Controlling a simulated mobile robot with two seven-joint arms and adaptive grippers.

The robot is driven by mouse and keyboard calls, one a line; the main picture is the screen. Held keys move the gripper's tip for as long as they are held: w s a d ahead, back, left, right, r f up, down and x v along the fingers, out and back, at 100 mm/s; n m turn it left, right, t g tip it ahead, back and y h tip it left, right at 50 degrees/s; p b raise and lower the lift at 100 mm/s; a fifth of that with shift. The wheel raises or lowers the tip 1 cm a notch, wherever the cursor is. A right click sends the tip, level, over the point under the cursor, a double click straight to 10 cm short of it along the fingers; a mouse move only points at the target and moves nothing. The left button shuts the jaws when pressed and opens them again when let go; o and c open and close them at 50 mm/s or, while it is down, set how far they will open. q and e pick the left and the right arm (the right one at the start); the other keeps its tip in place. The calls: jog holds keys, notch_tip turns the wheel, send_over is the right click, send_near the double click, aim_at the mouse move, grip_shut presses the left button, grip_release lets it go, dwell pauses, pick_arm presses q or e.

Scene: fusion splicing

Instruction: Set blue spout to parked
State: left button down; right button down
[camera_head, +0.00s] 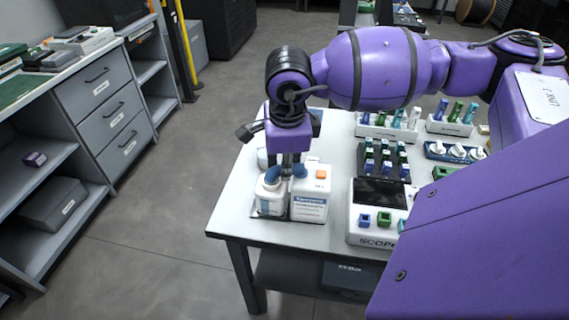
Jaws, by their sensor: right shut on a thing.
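The blue spout (272,176) sits at the top of a white bottle near the left front corner of the table. Blue also shows at the other side of my fingers. My right gripper (287,168) points down over the bottle and is shut on the blue spout, whose middle the fingers hide. The white bottle (270,197) stands upright beside a second white container with an orange cap (320,174) and a blue label. My left gripper is not in view.
A white scope device (365,238) with a dark screen stands to the right of the bottles. Racks of blue and green pieces (385,162) stand behind it. The table (225,215) is bare at its left front corner. Grey drawers (105,95) line the left.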

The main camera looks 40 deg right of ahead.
jog(key=c, duration=1.5)
grip_release()
jog(key=r, duration=0.4)
jog(key=s+r, duration=0.1)
jog(key=r, duration=0.3)
jog(key=s+a+r, duration=0.1)
jog(key=r, duration=0.2)
jog(key=shift+a+r, duration=0.1)
jog(key=shift+r, duration=0.3)
